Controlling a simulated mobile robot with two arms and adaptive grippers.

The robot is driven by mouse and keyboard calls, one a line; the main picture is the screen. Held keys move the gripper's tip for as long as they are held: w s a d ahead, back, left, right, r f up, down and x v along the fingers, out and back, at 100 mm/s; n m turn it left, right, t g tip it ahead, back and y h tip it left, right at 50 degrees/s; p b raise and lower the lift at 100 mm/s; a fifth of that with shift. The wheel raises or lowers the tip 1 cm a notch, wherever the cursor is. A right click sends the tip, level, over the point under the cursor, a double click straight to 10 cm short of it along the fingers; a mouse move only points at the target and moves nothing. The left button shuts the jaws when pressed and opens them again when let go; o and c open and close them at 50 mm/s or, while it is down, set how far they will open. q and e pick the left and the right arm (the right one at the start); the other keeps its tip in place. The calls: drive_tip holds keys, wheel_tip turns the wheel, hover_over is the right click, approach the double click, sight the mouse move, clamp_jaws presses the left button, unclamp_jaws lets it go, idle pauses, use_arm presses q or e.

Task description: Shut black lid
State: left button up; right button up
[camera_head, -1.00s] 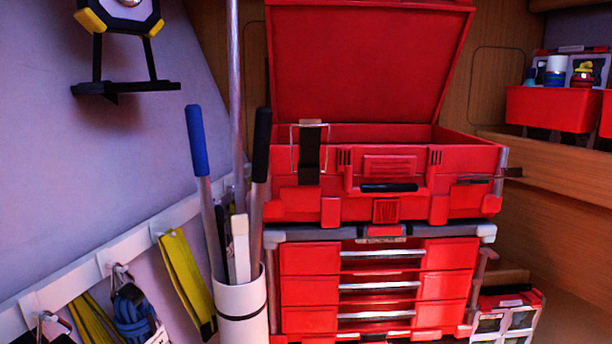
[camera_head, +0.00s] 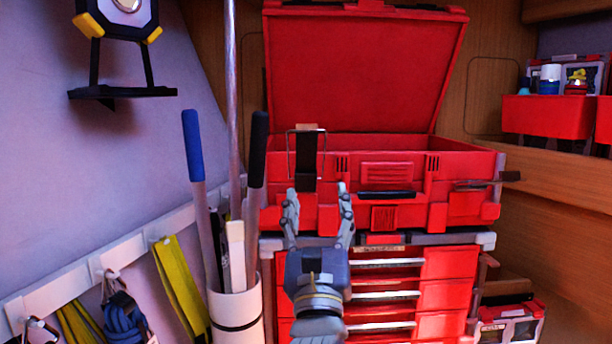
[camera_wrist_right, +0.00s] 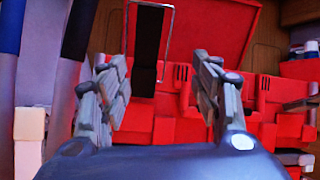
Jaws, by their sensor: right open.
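A red toolbox (camera_head: 405,208) has its lid (camera_head: 365,75) standing open, leaning back; the lid looks red, and I see no clearly black lid. A black latch strap (camera_head: 306,160) with a wire loop stands up at the box's front left. My right gripper (camera_head: 318,190) is open and empty, in front of the box just below the latch. In the right wrist view the latch strap (camera_wrist_right: 148,45) shows between the open fingers, and the red lid (camera_wrist_right: 225,30) rises behind. The lower box front is partly hidden by my gripper. My left gripper is not in view.
A red drawer unit (camera_head: 447,295) stands under the toolbox. A white bin (camera_head: 236,310) with blue- and black-handled tools stands close at the left. A wall rail (camera_head: 85,275) holds straps. A red shelf bin (camera_head: 548,117) is at the right.

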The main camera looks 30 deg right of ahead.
sight(306, 177)
drive_tip(key=w+d+p, duration=0.1)
drive_tip(key=w, duration=0.2)
drive_tip(key=w+d+r+m+y+p, duration=0.1)
drive_tip(key=w+d, duration=0.1)
drive_tip(key=w, duration=0.1)
drive_tip(key=w+d+r+g+y+p, duration=0.1)
drive_tip(key=w, duration=0.3)
drive_tip(key=shift+w+d, duration=0.1)
drive_tip(key=shift+d, duration=0.15)
drive_tip(key=shift+w+d+r+y+p, duration=0.25)
drive_tip(key=shift+w+d+y+p, duration=0.1)
drive_tip(key=shift+w, duration=0.2)
drive_tip(key=shift+c, duration=0.5)
